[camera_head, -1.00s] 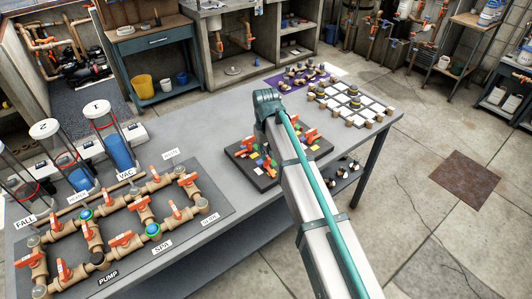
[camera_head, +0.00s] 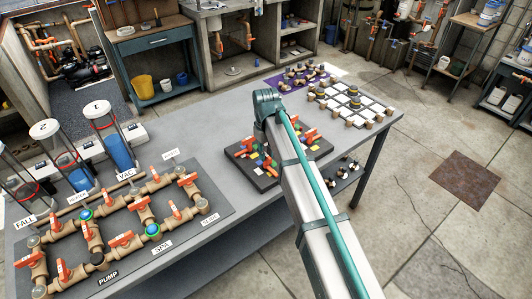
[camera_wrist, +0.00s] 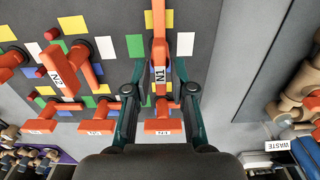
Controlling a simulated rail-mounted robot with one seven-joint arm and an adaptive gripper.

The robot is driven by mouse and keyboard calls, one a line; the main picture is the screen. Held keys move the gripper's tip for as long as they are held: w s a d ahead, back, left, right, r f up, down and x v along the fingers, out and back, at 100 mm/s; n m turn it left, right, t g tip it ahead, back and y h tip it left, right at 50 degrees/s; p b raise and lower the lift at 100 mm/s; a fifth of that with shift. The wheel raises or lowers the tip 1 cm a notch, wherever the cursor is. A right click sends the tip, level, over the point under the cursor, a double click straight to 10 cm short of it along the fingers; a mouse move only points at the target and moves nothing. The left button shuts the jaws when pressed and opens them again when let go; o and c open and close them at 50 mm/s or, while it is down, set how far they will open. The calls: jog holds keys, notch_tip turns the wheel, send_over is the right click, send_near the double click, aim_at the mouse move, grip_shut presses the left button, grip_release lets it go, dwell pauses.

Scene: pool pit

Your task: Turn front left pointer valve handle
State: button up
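A dark board (camera_head: 262,180) on the grey table carries several orange pointer valve handles, partly hidden behind my arm in the head view. In the wrist view, one long orange handle (camera_wrist: 159,50) with a white label reading 1N or similar lies between the fingers of my gripper (camera_wrist: 159,65). The fingers are apart, one on each side of this handle, with a visible gap on both sides. Another labelled orange handle (camera_wrist: 66,78) is at the left. A row of shorter orange handles, including one near the palm (camera_wrist: 163,126), lies below. The head view hides my fingers.
Coloured squares dot the board around the handles. A brown pipe assembly (camera_head: 120,240) with orange valves stands at the left of the table. A tray of white squares and knobs (camera_head: 352,103) and a purple mat (camera_head: 276,84) lie behind. Bare tabletop (camera_head: 195,133) separates pipes and board.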

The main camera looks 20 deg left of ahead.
jog(key=shift+o, duration=0.5)
notch_tip(320, 180, up, 12)
dwell(0.4)
dwell(0.3)
